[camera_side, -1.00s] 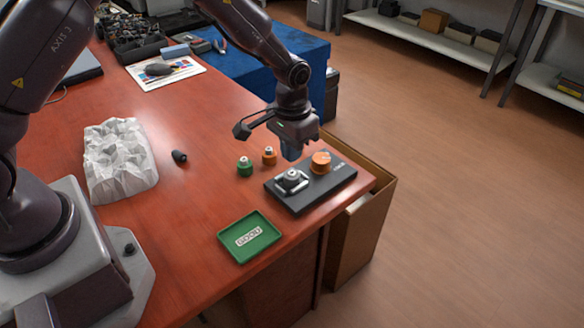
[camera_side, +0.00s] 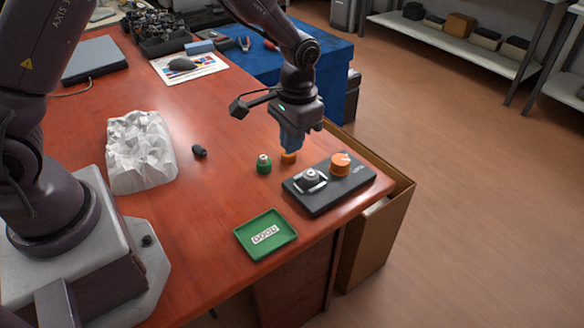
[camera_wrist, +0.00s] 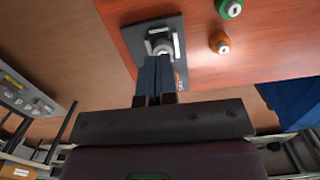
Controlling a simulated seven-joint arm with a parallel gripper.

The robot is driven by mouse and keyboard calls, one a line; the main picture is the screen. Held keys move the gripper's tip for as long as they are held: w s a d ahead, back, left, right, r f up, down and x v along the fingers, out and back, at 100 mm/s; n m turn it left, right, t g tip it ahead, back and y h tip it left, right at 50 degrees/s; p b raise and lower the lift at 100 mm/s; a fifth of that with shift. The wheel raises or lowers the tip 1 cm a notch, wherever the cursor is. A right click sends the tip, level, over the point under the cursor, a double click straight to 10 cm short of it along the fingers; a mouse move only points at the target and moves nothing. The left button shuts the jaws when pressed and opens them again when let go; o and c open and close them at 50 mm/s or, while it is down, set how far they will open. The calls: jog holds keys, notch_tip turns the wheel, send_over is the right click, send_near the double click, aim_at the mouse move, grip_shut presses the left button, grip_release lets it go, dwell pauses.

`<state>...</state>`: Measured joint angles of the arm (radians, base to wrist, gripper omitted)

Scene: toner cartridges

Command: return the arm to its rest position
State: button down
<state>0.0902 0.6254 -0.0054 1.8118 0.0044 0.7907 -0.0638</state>
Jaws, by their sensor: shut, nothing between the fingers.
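My gripper (camera_side: 291,148) hangs over the right part of the red table in the side view, fingers pointing down. Its fingers (camera_wrist: 155,72) are shut with nothing between them. The black device (camera_side: 318,203) lies to the right of and below my gripper, with a silver holder (camera_side: 311,178) and an orange knob (camera_side: 340,165) on top. In the wrist view my fingers cover part of the device (camera_wrist: 133,40). A small orange piece (camera_side: 288,158) stands partly hidden behind the fingertips, and a green piece (camera_side: 264,165) stands to its left.
A green tray (camera_side: 247,249) with a label lies near the table's front edge. A crumpled white block (camera_side: 141,152) and a small black object (camera_side: 199,151) lie further left. A cardboard box (camera_side: 383,240) stands open beside the table. The table's middle is mostly clear.

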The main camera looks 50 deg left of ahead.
jog(key=s+a+r+t, duration=0.2)
jog(key=s+r+t, duration=0.1)
jog(key=s+r, duration=0.7)
jog(key=s+a+r+t, duration=0.1)
jog(key=s+r+t, duration=0.2)
jog(key=s+r, duration=0.7)
jog(key=shift+a+r+t, duration=0.3)
jog(key=shift+a+r, duration=0.1)
jog(key=shift+r, duration=0.35)
